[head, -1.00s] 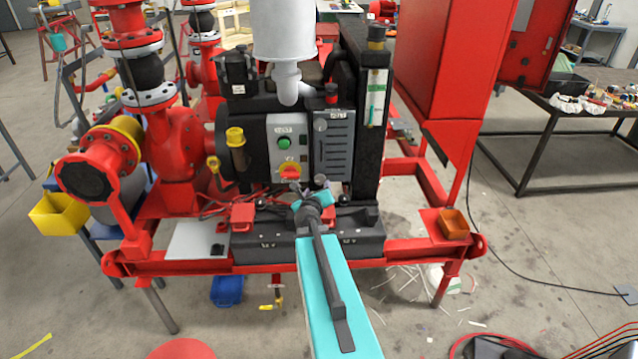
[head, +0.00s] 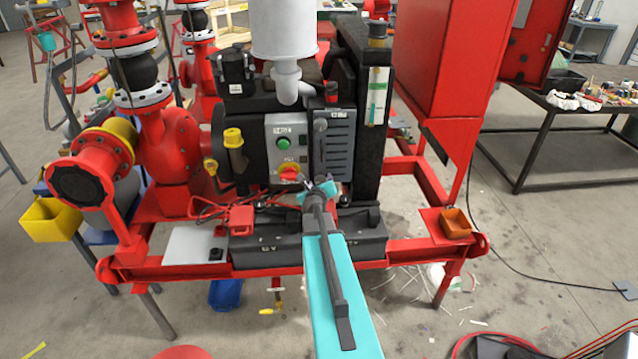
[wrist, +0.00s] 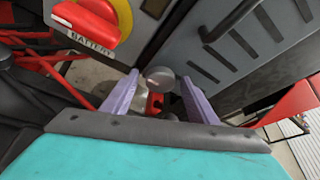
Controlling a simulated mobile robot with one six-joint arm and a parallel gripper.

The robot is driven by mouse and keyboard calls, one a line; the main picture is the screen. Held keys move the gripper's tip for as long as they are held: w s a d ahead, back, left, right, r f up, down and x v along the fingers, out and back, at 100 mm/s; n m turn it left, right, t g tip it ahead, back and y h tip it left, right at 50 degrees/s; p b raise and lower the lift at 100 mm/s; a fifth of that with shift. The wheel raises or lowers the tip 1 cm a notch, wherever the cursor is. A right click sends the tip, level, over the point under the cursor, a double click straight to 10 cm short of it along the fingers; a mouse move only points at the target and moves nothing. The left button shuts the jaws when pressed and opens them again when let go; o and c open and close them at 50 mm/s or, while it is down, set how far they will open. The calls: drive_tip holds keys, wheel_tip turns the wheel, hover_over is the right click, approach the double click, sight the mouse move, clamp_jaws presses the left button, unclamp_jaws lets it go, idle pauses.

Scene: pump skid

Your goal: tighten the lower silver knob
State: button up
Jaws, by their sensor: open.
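A round grey-silver knob (wrist: 160,77) shows in the wrist view near the lower edge of the grey panel. It lies between the tips of my gripper's two lilac fingers, with floor or parts visible around it. My gripper (wrist: 159,80) is open, with a finger on each side of the knob; whether either touches it I cannot tell. In the head view my gripper (head: 322,186) is in front of the lower part of the vented panel (head: 338,150). The knob is hidden there behind my arm and gripper.
A red rotary battery switch (wrist: 95,20) on a yellow ring sits left of the fingers. It also shows in the head view (head: 289,173), below a green button (head: 284,143). A dark bar handle (wrist: 233,20) stands out at right. Black batteries (head: 270,245) lie below.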

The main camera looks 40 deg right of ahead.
drive_tip(key=c, duration=1.1)
drive_tip(key=shift+o, duration=0.2)
drive_tip(key=shift+f+n+b, duration=0.1)
drive_tip(key=shift+n+b, duration=0.2)
drive_tip(key=shift+b, duration=0.15)
drive_tip(key=shift+a+f+n+g+h+b, duration=0.1)
drive_tip(key=shift+n+g+h+b, duration=0.2)
drive_tip(key=shift+n+h+b, duration=1.1)
drive_tip(key=shift+f+n+g+h+b, duration=0.1)
drive_tip(key=shift+n+g+h+b, duration=0.35)
drive_tip(key=shift+n+b, duration=1.7)
drive_tip(key=shift+r+m, duration=0.1)
drive_tip(key=shift+m, duration=0.15)
